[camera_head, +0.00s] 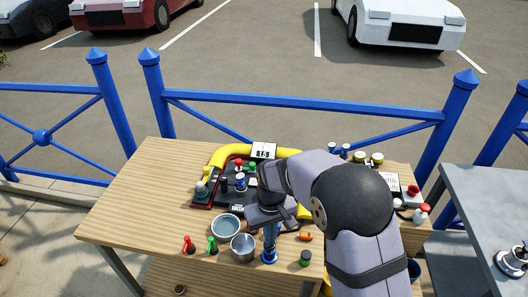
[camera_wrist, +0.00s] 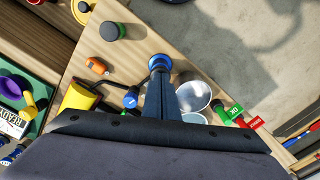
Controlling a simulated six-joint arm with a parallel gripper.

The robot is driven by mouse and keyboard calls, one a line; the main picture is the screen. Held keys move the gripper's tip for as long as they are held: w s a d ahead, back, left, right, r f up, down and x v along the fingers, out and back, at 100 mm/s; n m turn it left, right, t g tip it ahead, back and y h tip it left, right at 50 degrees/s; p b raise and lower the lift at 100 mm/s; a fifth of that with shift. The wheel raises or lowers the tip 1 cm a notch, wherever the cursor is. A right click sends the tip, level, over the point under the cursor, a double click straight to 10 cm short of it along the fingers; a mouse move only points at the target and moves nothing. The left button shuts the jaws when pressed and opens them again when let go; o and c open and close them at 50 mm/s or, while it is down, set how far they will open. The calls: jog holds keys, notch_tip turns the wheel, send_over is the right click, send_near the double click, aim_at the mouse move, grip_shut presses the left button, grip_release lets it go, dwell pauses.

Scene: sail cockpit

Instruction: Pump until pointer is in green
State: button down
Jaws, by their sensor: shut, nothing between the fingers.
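My gripper (camera_head: 271,240) is shut and empty, pointing down over the front of the wooden table, right of two metal bowls. In the wrist view its closed blue fingers (camera_wrist: 160,75) reach toward a round blue piece (camera_wrist: 159,62) with a dark centre. This blue piece also shows under the fingertips in the head view (camera_head: 269,259). It may be the pump, but I cannot be sure. I cannot tell whether the fingers touch it. I cannot make out a pointer or a green zone in either view. My arm hides part of the table's middle.
A bowl (camera_head: 226,227) and a metal cup (camera_head: 243,247) stand close left of the gripper. Red (camera_head: 189,244) and green (camera_head: 212,245) tagged items lie farther left. A green-topped jar (camera_head: 305,258) and orange piece (camera_head: 306,236) are at the right. The table's left side is clear.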

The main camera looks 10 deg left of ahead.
jog(key=shift+f+b, duration=0.4)
jog(key=shift+f, duration=0.3)
jog(key=shift+r, duration=0.2)
jog(key=shift+r+p, duration=0.6)
jog(key=shift+p, duration=0.15)
notch_tip(320, 180, up, 6)
jog(key=p, duration=0.5)
